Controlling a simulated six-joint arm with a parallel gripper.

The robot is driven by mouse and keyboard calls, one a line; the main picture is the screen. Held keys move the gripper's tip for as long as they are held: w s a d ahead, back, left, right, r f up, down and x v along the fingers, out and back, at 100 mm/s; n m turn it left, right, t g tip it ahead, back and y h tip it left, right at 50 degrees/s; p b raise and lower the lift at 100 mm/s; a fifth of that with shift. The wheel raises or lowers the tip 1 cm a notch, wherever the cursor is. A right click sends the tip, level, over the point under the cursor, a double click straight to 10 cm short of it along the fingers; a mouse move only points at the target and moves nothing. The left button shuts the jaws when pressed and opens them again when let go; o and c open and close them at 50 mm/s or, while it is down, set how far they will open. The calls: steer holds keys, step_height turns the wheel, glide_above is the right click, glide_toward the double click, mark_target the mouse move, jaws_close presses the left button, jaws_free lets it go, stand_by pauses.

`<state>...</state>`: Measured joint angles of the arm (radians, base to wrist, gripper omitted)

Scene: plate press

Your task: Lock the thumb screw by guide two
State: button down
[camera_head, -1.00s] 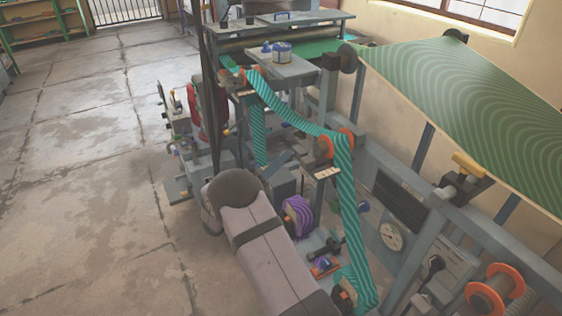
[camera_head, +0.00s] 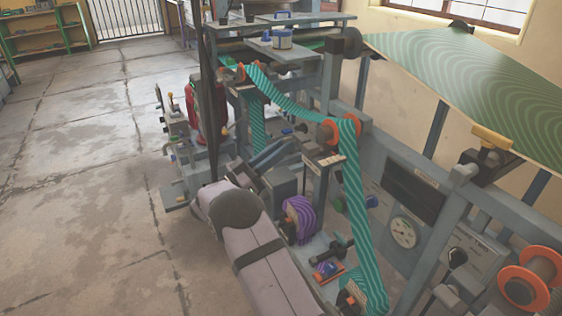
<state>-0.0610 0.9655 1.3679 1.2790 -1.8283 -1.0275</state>
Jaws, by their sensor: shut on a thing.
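Guide two appears to be the orange-flanged roller (camera_head: 326,132) at the middle of the press, with a green striped web running over it. A small blue knob (camera_head: 288,130), which looks like the thumb screw, sticks out to its left. My grey arm rises from the bottom, and its wrist is partly hidden behind the dark elbow. What looks like my gripper (camera_head: 284,146) reaches up and right toward the knob with its narrow fingers close together. The contact is too small to see clearly.
A purple striped roll (camera_head: 299,219) sits below, right of my elbow. The green web (camera_head: 354,220) drops close to the right of my arm. A dial gauge (camera_head: 404,232) and an orange-flanged spool (camera_head: 520,285) are at right. The floor at left (camera_head: 90,200) is clear.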

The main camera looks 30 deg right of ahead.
steer(key=shift+w+r+m+g+y+b, duration=0.1)
steer(key=shift+m+g+y+b, duration=0.25)
steer(key=shift+m+g+b, duration=1.45)
steer(key=shift+w+f+m+g+y+p, duration=0.1)
steer(key=shift+m+g+y, duration=0.4)
steer(key=shift+m, duration=2.7)
steer(key=shift+w+r+m+g+y+b, duration=0.15)
steer(key=shift+m+g+b, duration=1)
steer(key=shift+m, duration=1.35)
steer(key=shift+m+g+p, duration=0.25)
steer(key=shift+m+p, duration=0.15)
steer(key=c, duration=1.9)
jaws_free()
steer(key=shift+o, duration=0.2)
